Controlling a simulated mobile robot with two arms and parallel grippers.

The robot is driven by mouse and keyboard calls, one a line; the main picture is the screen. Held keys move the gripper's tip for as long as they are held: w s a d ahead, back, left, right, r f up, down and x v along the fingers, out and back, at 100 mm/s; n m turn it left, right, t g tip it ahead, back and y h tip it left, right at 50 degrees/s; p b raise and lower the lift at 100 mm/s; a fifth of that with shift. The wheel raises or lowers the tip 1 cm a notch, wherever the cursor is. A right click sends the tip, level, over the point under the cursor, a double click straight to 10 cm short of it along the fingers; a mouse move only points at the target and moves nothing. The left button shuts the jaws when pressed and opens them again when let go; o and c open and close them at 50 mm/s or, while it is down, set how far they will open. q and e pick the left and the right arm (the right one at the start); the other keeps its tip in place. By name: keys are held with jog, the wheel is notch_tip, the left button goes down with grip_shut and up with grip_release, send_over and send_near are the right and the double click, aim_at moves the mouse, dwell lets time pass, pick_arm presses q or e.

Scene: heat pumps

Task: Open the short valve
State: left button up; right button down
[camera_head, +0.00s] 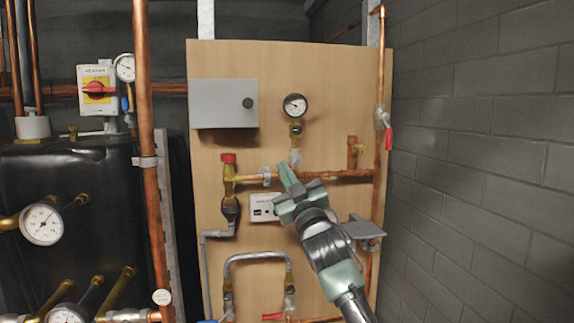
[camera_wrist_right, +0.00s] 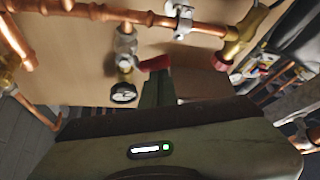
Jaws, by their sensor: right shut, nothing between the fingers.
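A short valve (camera_wrist_right: 124,62) with a red lever (camera_wrist_right: 153,63) sits between the copper pipe and the gauge in the right wrist view. In the head view the short valve (camera_head: 295,157) is partly hidden by my gripper, and I cannot make out its lever there. My right gripper (camera_head: 287,172) reaches up to the board just below the gauge. Its green fingers (camera_wrist_right: 157,88) are shut with nothing between them. The fingertips are close to the red lever; I cannot tell whether they touch it. My left gripper is in neither view.
A pressure gauge (camera_head: 295,105) is above the valve. A horizontal copper pipe (camera_head: 335,175) runs behind my gripper. A red-capped brass valve (camera_head: 228,170) is to the left, a red-handled valve (camera_head: 387,130) to the right. A grey box (camera_head: 222,104) is at upper left.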

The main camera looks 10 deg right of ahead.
jog(key=shift+w+d+f+b, duration=0.2)
jog(key=shift+d+f+b, duration=0.7)
jog(key=shift+d+f, duration=0.65)
jog(key=shift+d, duration=0.1)
dwell(0.4)
